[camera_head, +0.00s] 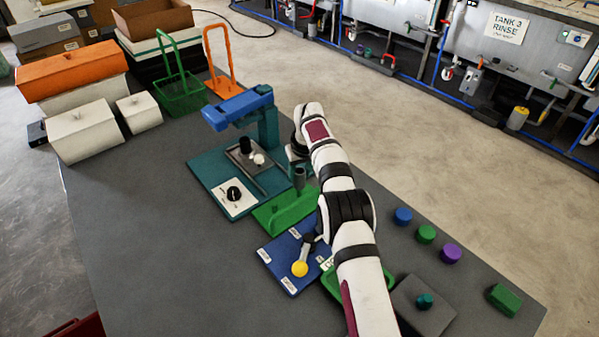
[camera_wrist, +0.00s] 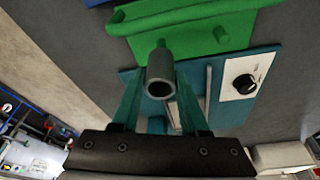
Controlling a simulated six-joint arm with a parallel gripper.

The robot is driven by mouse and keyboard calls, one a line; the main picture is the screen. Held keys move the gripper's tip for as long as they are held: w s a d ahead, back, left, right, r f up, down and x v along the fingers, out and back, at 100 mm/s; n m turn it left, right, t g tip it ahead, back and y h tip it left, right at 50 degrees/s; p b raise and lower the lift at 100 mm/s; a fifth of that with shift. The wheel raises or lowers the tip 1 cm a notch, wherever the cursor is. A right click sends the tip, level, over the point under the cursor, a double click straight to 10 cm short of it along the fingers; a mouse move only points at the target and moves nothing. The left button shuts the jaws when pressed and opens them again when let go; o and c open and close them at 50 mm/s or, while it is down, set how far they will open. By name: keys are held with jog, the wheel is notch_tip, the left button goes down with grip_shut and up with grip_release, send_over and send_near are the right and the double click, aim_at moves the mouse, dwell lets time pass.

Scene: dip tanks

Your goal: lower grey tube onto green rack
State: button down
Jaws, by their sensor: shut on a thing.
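The grey tube (camera_wrist: 160,72) is held between the two teal fingers of my gripper (camera_wrist: 158,82), and its open end faces the wrist camera. In the head view the tube (camera_head: 299,179) looks upright, just over the green rack (camera_head: 285,211). My gripper (camera_head: 297,156) is partly hidden behind my own arm there. The green rack (camera_wrist: 190,22) lies beyond the tube in the wrist view, with a long bar and a peg. I cannot tell whether the tube touches the rack.
A teal stand with a blue top (camera_head: 238,106) and a dial plate (camera_head: 236,198) stand beside the rack. A blue board (camera_head: 284,262) with a yellow-knobbed lever lies in front. Coloured pucks (camera_head: 426,233) lie to the right. The table's left front is clear.

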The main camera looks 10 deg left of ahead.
aim_at(299, 183)
jog(key=shift+f, duration=2.05)
dwell(0.7)
jog(key=shift+c, duration=1.7)
grip_release()
jog(key=shift+o, duration=0.3)
jog(key=shift+o, duration=1.4)
notch_tip(299, 183, up, 8)
